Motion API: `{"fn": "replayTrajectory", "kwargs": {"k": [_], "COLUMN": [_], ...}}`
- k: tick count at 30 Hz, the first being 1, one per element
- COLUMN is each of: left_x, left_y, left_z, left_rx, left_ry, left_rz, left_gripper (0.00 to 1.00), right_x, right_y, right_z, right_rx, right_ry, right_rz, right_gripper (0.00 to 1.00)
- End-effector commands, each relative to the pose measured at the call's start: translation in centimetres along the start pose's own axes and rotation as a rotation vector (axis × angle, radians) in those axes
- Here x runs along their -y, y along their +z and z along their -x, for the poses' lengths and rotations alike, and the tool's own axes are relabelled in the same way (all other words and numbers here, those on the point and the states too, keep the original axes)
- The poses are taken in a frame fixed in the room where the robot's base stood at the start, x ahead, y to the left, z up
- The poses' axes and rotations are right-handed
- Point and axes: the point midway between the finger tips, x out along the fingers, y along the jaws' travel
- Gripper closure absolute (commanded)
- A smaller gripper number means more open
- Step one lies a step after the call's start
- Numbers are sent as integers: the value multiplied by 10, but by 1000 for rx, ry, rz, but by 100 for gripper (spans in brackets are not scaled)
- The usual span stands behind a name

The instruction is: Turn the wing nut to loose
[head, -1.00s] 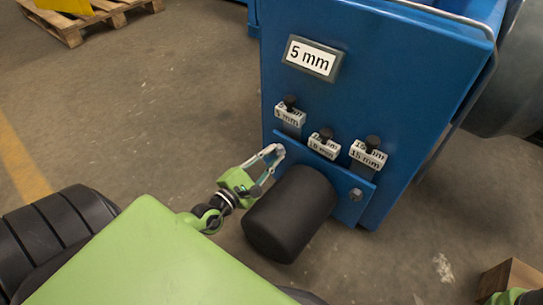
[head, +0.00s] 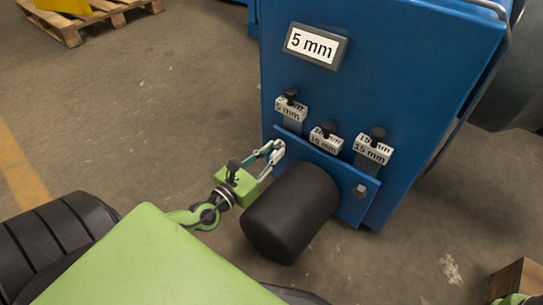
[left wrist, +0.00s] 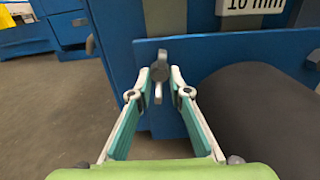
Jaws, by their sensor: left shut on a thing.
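The grey wing nut (left wrist: 160,72) sits on the blue plate (left wrist: 225,48) at the left of the motor, its wings roughly upright in the left wrist view. My left gripper (left wrist: 160,80) has one fingertip on each side of it and is shut on it. In the head view the left gripper (head: 276,150) reaches the plate's upper left corner, and its fingertips hide the nut there. My right gripper does not show; only a bit of green at the lower right edge may be my right arm.
A black cylindrical motor (head: 292,213) sticks out right beside the left gripper. Above it, the blue housing (head: 400,80) carries three labelled tags, the 5 mm tag (head: 291,110) leftmost, and a larger 5 mm sign (head: 315,46). A bolt (head: 360,190) is at the plate's right.

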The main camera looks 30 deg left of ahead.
Motion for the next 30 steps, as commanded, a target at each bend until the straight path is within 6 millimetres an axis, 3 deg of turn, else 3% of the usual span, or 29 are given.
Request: {"fn": "replayTrajectory", "kwargs": {"k": [18,30], "left_x": [0,-1], "left_y": [-2,1], "left_z": [0,0], "left_rx": [3,5], "left_ry": [0,2], "left_rz": [586,969], "left_gripper": [100,100], "right_x": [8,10], "right_y": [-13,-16], "right_z": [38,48], "right_rx": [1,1], "right_ry": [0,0], "right_rz": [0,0], "right_gripper": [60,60]}}
